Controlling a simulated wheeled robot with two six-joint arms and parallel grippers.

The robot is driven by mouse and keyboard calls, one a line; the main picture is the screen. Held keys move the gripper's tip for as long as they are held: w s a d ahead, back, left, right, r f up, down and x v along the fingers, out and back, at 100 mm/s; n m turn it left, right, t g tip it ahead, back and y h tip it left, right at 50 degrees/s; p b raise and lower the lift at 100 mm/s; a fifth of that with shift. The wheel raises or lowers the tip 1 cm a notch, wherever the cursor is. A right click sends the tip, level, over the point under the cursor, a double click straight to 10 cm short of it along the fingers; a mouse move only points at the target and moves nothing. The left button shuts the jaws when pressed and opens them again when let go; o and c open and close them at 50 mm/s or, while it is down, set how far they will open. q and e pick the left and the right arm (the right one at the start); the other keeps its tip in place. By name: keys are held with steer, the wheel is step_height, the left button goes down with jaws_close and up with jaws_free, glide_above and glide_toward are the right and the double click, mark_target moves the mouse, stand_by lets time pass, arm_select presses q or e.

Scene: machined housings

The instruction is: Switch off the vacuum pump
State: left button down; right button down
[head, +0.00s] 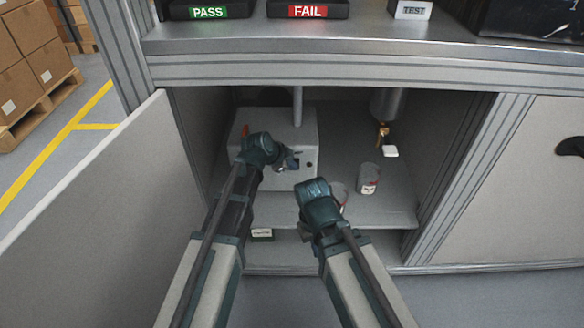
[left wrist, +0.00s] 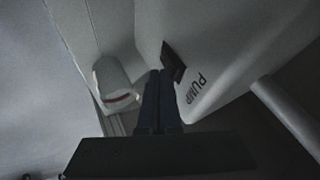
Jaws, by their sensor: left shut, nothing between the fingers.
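The vacuum pump (head: 262,122) is a pale grey box on the cabinet shelf. In the left wrist view its pale face bears the word PUMP (left wrist: 195,92) and a small dark square part (left wrist: 173,61), likely the switch; its position is not readable. My left gripper (head: 289,163) is at the front of the box. In the left wrist view its fingers (left wrist: 160,76) are shut and empty, their tips just beside the dark part; contact is unclear. My right gripper (head: 306,234) is lower, in front of the shelf; its fingers are not clearly seen.
An open door (head: 110,190) stands left of the opening. Small tins (head: 368,180), a white block (head: 390,151) and a hanging cylinder with a brass fitting (head: 383,130) are right of the pump. A grey pipe (head: 297,105) rises by it. The worktop edge (head: 350,68) overhangs.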

arm_select(q)
steer(key=shift+w+r, duration=0.1)
steer(key=shift+w, duration=0.25)
steer(key=shift+r, duration=0.1)
steer(key=shift+r+p, duration=0.75)
steer(key=shift+p, duration=0.2)
